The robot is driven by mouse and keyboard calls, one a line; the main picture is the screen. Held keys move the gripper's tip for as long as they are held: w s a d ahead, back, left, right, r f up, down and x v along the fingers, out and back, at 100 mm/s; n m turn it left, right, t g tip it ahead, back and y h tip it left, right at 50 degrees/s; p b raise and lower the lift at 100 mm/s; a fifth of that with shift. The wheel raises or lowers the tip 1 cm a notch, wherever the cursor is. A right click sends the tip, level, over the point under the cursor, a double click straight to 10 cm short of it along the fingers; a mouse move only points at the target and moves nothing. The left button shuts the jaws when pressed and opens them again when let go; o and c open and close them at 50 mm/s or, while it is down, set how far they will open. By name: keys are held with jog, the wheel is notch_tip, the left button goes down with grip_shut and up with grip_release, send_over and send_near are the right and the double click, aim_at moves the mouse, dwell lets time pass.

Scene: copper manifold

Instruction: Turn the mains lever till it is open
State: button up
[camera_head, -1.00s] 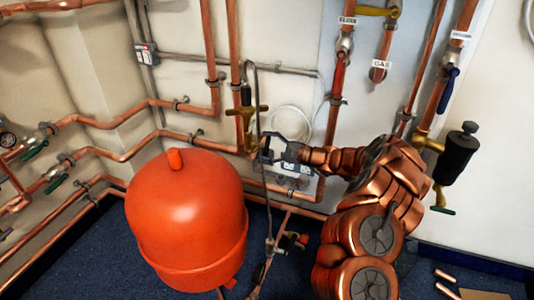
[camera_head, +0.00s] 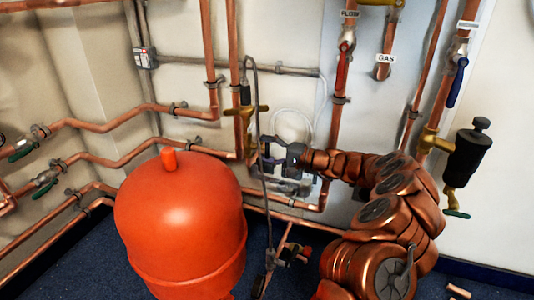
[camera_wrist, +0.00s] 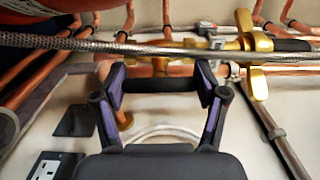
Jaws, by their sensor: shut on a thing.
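My gripper (camera_head: 266,149) is at the pipework on the back wall, just below a brass tee valve (camera_head: 246,109) with a black upright grip. In the wrist view its purple-padded fingers (camera_wrist: 162,92) close on the two ends of a short dark bar (camera_wrist: 158,86), which looks like the mains lever. The bar lies crosswise between them, in front of brass and copper fittings. No label for it is readable. In the head view my gripper hides the bar, so its angle to the pipe cannot be told there.
A grey braided hose (camera_wrist: 80,42) passes close in front of the fingers. A large red vessel (camera_head: 185,225) stands at the lower left. A red lever (camera_head: 342,70) and a blue lever (camera_head: 457,83) are on pipes to the right. A socket (camera_wrist: 45,168) is on the wall.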

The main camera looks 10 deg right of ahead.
dwell(0.4)
jog(key=o, duration=1.2)
jog(key=shift+c, duration=0.2)
jog(key=v, duration=1.2)
